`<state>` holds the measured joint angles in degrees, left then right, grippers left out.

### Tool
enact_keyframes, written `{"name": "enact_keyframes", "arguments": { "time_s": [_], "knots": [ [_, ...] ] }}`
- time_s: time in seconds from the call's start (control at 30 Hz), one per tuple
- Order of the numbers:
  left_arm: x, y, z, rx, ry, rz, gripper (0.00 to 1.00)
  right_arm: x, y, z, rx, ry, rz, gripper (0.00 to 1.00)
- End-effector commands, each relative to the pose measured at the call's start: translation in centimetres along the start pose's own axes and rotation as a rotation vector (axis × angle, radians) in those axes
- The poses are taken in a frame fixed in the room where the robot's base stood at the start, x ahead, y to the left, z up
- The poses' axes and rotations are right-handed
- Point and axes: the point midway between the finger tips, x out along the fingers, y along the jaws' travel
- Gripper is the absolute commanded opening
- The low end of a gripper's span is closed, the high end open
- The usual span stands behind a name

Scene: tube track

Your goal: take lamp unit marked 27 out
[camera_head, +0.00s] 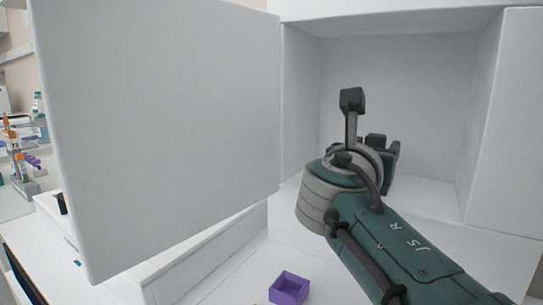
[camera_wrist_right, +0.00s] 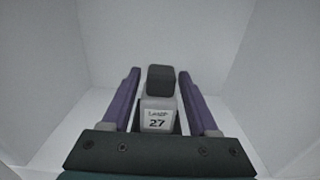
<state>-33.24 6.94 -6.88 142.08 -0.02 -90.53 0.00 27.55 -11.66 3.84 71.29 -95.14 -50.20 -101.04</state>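The lamp unit (camera_wrist_right: 158,119), with a dark block on top, a grey body and a white label reading 27, stands inside the white compartment in the right wrist view. My right gripper (camera_wrist_right: 158,74) is open, with one purple finger on each side of the lamp unit and narrow gaps visible between. In the head view my right gripper (camera_head: 377,146) reaches into the compartment (camera_head: 405,75); its arm and wrist largely hide the lamp unit there. My left gripper is not in view.
A large white door panel (camera_head: 160,120) stands open left of the compartment. A small open purple box (camera_head: 289,288) sits on the white surface below. Lab items, including an orange-topped one (camera_head: 12,135), stand at the far left. The compartment's right wall (camera_head: 482,110) is close by.

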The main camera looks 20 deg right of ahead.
Motion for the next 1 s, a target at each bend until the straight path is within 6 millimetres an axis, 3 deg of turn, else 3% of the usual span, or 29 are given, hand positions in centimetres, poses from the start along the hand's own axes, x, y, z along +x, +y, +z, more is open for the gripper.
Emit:
{"name": "enact_keyframes", "arguments": {
  "time_s": [0.07,0.5,1.0],
  "knots": [
    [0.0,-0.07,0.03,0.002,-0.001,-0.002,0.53,0.01,-0.02,-0.01,0.0,0.0,0.0,0.5],
    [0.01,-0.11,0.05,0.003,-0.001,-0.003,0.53,0.03,-0.03,-0.05,0.0,0.001,0.0,0.01],
    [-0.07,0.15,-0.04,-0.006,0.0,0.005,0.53,0.05,-0.05,0.08,0.0,0.001,0.0,0.0]
  ]
}}
